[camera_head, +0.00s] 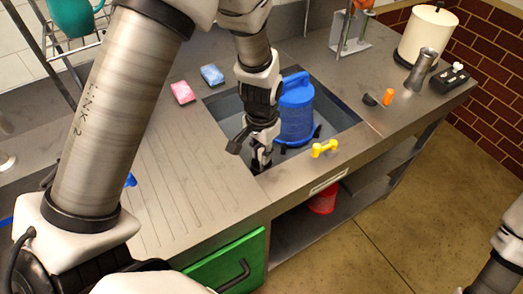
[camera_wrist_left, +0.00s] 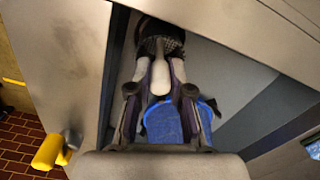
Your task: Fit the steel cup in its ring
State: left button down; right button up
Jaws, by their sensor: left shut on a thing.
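A tall steel cup (camera_head: 421,69) stands upright on the counter at the right in the head view, in front of a white canister. I cannot pick out its ring with certainty. My left gripper (camera_head: 258,163) is down in the sink's near left corner, far from the cup. In the left wrist view its fingers (camera_wrist_left: 160,78) are shut on a pale, handle-like thing (camera_wrist_left: 160,75) with a dark, textured part beyond it. What this thing is cannot be told. My right gripper is out of view; only part of my right arm shows at the lower right.
A blue lidded container (camera_head: 297,112) stands in the sink beside my left gripper. A yellow knobbed piece (camera_head: 324,148) lies on the front rim. Pink (camera_head: 182,92) and blue (camera_head: 212,75) sponges lie behind. The ribbed drainboard (camera_head: 165,165) is mostly clear. A white canister (camera_head: 426,37) stands at the right.

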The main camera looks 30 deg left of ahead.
pick_arm(q)
jog(key=shift+f, duration=0.15)
jog(key=shift+f, duration=0.45)
jog(key=c, duration=1)
grip_release()
notch_tip(320, 180, up, 12)
jog(key=shift+r, duration=0.1)
